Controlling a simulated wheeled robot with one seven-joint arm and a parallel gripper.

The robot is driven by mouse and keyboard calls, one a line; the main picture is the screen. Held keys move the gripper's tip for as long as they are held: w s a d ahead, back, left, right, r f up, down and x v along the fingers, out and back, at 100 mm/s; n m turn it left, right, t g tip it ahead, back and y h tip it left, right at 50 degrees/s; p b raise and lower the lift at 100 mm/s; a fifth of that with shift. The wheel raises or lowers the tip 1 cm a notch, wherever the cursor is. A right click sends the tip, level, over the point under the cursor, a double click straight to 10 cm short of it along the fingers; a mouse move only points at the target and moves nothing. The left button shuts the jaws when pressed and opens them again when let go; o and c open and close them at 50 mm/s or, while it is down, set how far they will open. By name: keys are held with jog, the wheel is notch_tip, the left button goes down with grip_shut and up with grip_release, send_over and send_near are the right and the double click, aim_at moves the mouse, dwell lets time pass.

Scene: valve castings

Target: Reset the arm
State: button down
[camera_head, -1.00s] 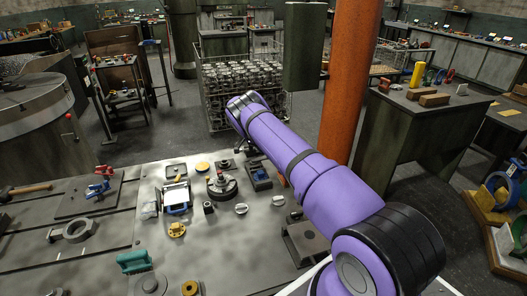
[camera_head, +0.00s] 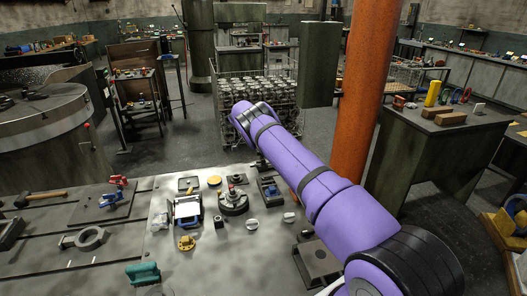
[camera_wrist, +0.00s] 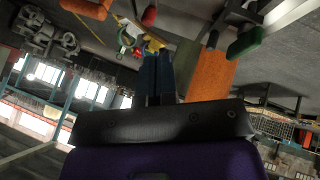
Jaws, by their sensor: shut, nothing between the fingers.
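My arm (camera_head: 310,180) reaches out over the right part of the bench in the head view, its purple links extended away from me. My gripper itself is hidden behind the arm there. In the wrist view my gripper (camera_wrist: 158,75) shows as two dark fingers side by side, closed together, with nothing seen between them. The wrist view is tilted and shows floor, an orange pillar (camera_wrist: 208,75) and blurred shop objects beyond the fingers.
The bench (camera_head: 215,265) carries a round dark fixture (camera_head: 233,201), a blue-and-white device (camera_head: 187,209), yellow pieces and a teal-handled tool (camera_head: 143,273). The orange pillar (camera_head: 368,90) stands right of the arm. A wire crate of castings (camera_head: 222,105) stands behind.

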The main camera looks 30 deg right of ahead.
jog(key=s+a+r+n+t+y, duration=0.1)
jog(key=s+r, duration=0.1)
jog(key=r, duration=0.9)
jog(key=s+a+r+n+t+y, duration=0.1)
jog(key=s+r+n, duration=0.1)
jog(key=r, duration=0.9)
jog(key=s+a+r+n+t+y, duration=0.15)
jog(key=s+a+r, duration=0.25)
jog(key=s+r, duration=0.4)
jog(key=s+a+r+n+t+y, duration=0.1)
jog(key=s+a+r+n+t, duration=0.2)
jog(key=s+r, duration=0.55)
jog(key=s+a+r+n+t, duration=0.15)
jog(key=s+a+r, duration=0.25)
jog(key=s, duration=0.4)
jog(key=s+a+r+n, duration=0.3)
jog(key=s+a+r, duration=0.1)
jog(key=s, duration=0.4)
jog(key=s+a+f+n+t, duration=0.1)
jog(key=s+a+f+n, duration=0.1)
jog(key=s, duration=0.8)
jog(key=s+a+f+n+t, duration=0.1)
jog(key=s+a+f+n, duration=0.2)
jog(key=s, duration=0.7)
jog(key=shift+a+f+n+y, duration=0.15)
jog(key=shift+a+n+y, duration=0.15)
jog(key=shift+a+y, duration=0.2)
